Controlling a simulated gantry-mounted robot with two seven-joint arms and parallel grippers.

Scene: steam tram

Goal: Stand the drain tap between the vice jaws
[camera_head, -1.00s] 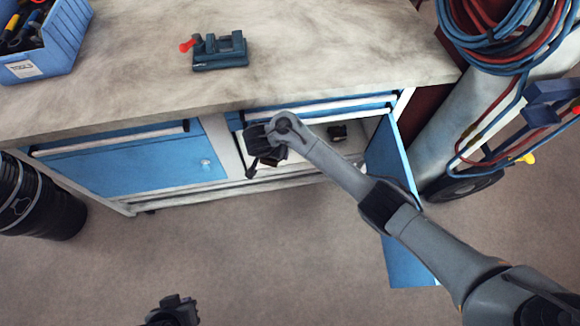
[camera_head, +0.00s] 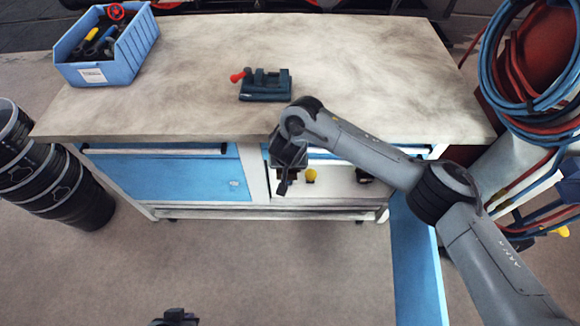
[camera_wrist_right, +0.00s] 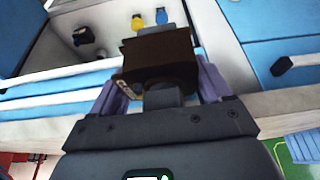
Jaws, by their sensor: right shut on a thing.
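My right gripper (camera_head: 284,172) is in front of the open cupboard, below the bench edge. In the right wrist view it is shut on a brown, block-shaped piece with pale lettering (camera_wrist_right: 160,55), which I take to be the drain tap. Grey parts show above and below its brown body. In the head view the piece is mostly hidden by the gripper. The dark green vice (camera_head: 265,90) with a red handle end stands on the bench top, apart from both grippers. My left gripper (camera_head: 175,317) shows only partly at the bottom edge; its fingers cannot be made out.
The cupboard (camera_head: 335,183) holds a yellow-topped piece (camera_head: 311,175), a blue-topped piece (camera_wrist_right: 162,16) and a black piece (camera_wrist_right: 83,36). Its blue door (camera_head: 415,260) stands open on the right. A blue tool bin (camera_head: 107,50) sits at the bench's left. The bench top (camera_head: 390,75) is otherwise clear.

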